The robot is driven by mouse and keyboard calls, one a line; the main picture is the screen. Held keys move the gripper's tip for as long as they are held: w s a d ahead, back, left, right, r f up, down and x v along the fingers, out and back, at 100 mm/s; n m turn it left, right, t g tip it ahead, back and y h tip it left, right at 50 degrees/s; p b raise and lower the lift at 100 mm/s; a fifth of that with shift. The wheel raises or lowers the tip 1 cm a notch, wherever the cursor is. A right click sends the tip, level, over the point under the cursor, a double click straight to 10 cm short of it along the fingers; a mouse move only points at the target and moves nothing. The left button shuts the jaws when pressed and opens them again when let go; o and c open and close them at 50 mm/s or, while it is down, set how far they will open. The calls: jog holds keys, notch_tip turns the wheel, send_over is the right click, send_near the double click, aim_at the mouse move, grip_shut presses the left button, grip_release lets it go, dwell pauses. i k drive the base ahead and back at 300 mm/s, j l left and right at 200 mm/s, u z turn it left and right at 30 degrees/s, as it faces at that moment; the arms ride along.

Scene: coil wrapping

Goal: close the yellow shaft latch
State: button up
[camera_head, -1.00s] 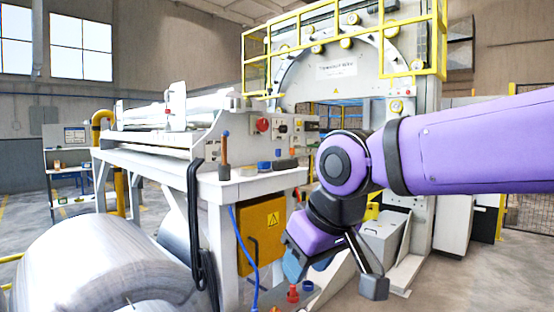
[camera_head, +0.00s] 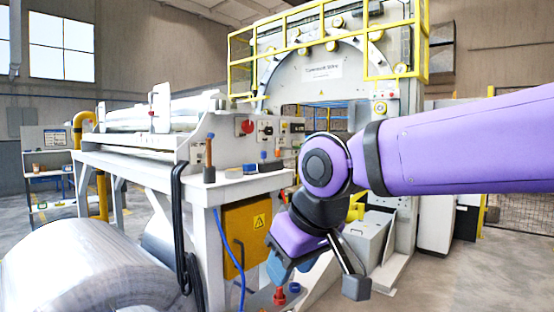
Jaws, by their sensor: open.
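My purple and black arm comes in from the right, and my gripper (camera_head: 318,277) hangs down in front of the machine. One dark block-like fingertip shows at its right and a blue-grey part at its left; the fingers are apart, with nothing seen between them. A small yellow part (camera_head: 356,208) shows just behind my wrist, partly hidden; I cannot tell whether it is the shaft latch. No other part is clearly the latch, and its open or closed state cannot be seen.
A white roller machine (camera_head: 150,176) stands at left, with a yellow cabinet (camera_head: 245,236) and a large metal coil (camera_head: 75,270). A grey box (camera_head: 368,240) stands behind my gripper. A yellow-railed ring machine (camera_head: 390,120) rises behind. Floor at lower right is clear.

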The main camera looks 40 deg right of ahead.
aim_at(254, 92)
jog(key=i+l, duration=0.15)
jog(key=l, duration=0.25)
jog(key=i+l, duration=0.15)
jog(key=l, duration=0.25)
jog(key=i+l+z, duration=0.1)
jog(key=l, duration=0.3)
jog(key=i, duration=0.05)
